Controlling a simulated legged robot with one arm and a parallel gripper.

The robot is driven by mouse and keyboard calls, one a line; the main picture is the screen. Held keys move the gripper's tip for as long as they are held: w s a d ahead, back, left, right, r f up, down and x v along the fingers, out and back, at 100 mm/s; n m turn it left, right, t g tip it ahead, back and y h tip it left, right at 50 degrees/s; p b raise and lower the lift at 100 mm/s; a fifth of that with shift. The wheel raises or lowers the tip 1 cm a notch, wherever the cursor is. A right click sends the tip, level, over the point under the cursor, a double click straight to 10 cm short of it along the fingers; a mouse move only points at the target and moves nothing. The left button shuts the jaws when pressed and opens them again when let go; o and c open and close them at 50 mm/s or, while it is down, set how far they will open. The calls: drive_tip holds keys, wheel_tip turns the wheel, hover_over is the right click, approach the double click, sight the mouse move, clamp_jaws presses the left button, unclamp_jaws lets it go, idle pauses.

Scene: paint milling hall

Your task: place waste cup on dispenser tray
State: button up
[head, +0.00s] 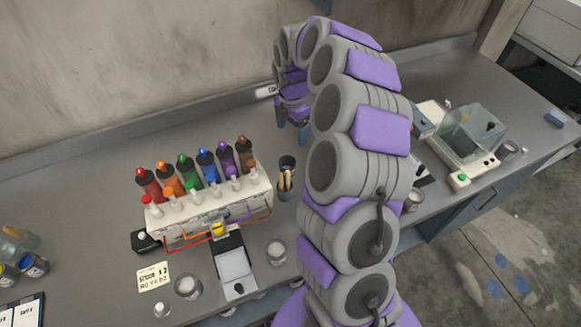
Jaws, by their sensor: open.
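The dispenser (210,212) is a white block with several coloured bottles on top, standing on the bench at left. A clear cup (276,252) stands on the bench just right of the tray. Another small clear cup (187,286) stands left of the tray, near the front edge. I cannot tell which is the waste cup. My gripper (292,120) is open at the back of the bench, above and behind these cups, partly hidden by my arm.
A dark holder with wooden sticks (286,178) stands right of the dispenser. A handwritten card (154,276) and black button box (144,241) lie at left. A balance with a clear cover (468,137) stands at right. The back bench behind the dispenser is clear.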

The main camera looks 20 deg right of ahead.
drive_tip(key=b, duration=0.3)
approach(289, 165)
drive_tip(key=shift+s+f, duration=0.85)
drive_tip(key=shift+s, duration=0.2)
drive_tip(key=shift+a+f, duration=0.15)
drive_tip(key=shift+f, duration=0.2)
drive_tip(key=shift+w+a+f, duration=0.1)
drive_tip(key=shift+a+f, duration=0.25)
drive_tip(key=shift+a, duration=0.3)
wheel_tip(289, 165, down, 4)
drive_tip(key=shift+w+f+b, duration=0.1)
drive_tip(key=shift+f+b, duration=0.05)
drive_tip(key=shift+b, duration=0.6)
drive_tip(key=shift+d+f, duration=0.15)
drive_tip(key=shift+d, duration=0.2)
